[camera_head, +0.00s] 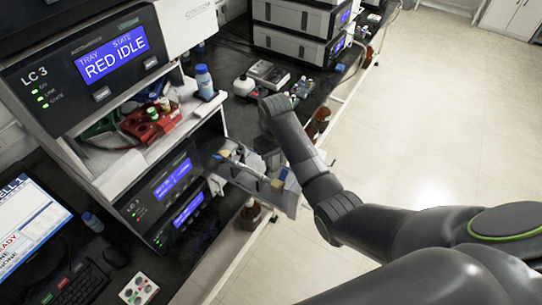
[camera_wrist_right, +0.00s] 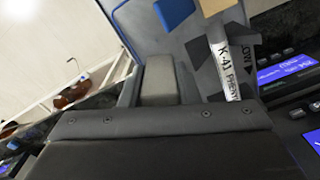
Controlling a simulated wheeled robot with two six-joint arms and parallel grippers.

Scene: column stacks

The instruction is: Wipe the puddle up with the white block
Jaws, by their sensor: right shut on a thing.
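My right gripper (camera_head: 268,160) is over the grey pulled-out tray (camera_head: 290,205) on the front of the instrument stack, partly hidden by my own arm. In the right wrist view its fingers (camera_wrist_right: 160,82) are shut on a pale grey-beige block (camera_wrist_right: 159,76). I cannot tell for sure that this is the white block. A labelled vial (camera_wrist_right: 225,65), a blue piece (camera_wrist_right: 173,12) and tan pieces (camera_wrist_right: 213,7) show just beyond the fingers. I cannot make out a puddle in either view. My left gripper is not in view.
The LC instrument stack (camera_head: 165,190) stands close on the left, with red and green racks on its shelf. A blue-capped bottle (camera_head: 204,82) stands there too. Brown bottles (camera_head: 249,212) stand below the bench edge. The floor (camera_head: 440,120) to the right is clear.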

